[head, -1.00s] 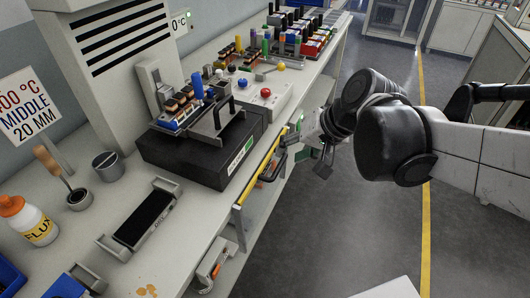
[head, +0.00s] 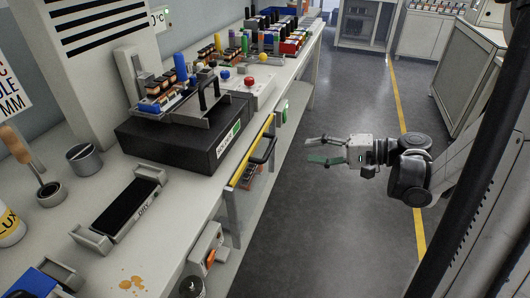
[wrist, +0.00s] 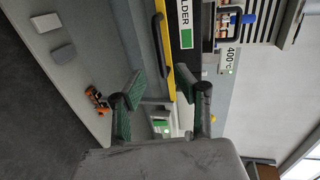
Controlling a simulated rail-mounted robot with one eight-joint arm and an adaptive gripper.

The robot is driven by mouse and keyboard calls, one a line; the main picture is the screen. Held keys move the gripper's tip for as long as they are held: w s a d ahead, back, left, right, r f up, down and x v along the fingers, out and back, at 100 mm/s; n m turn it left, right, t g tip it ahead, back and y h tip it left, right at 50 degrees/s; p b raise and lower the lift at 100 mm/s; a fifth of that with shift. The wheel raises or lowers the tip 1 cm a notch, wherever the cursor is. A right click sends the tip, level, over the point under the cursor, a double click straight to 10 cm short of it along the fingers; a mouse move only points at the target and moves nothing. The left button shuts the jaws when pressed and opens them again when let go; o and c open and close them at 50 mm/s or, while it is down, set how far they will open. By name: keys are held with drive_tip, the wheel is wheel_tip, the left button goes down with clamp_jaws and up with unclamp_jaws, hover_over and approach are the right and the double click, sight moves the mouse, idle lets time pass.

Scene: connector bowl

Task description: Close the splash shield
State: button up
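The splash shield (head: 251,151) appears as a yellow-edged panel with a black handle (head: 264,149) at the bench's front edge, beside the black solder unit (head: 190,145). In the wrist view the yellow edge (wrist: 188,84) and the dark handle (wrist: 159,45) show ahead of the fingers. My gripper (head: 309,149) is over the aisle, right of the handle, pointing left. It is open and empty, with a clear gap to the handle. Its two green-padded fingers stand apart in the wrist view (wrist: 168,96). How far the panel hangs down is hard to tell.
A dark tray (head: 131,202) in a grey holder and a grey cup (head: 84,160) stand on the bench. Colourful connector parts (head: 285,38) line its far end. A lower shelf (head: 240,240) holds small items. The aisle floor is clear around my gripper.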

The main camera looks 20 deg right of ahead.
sight(269, 149)
drive_tip(key=b+x, duration=0.3)
drive_tip(key=x, duration=1)
drive_tip(key=shift+w, duration=0.1)
clamp_jaws()
idle(0.4)
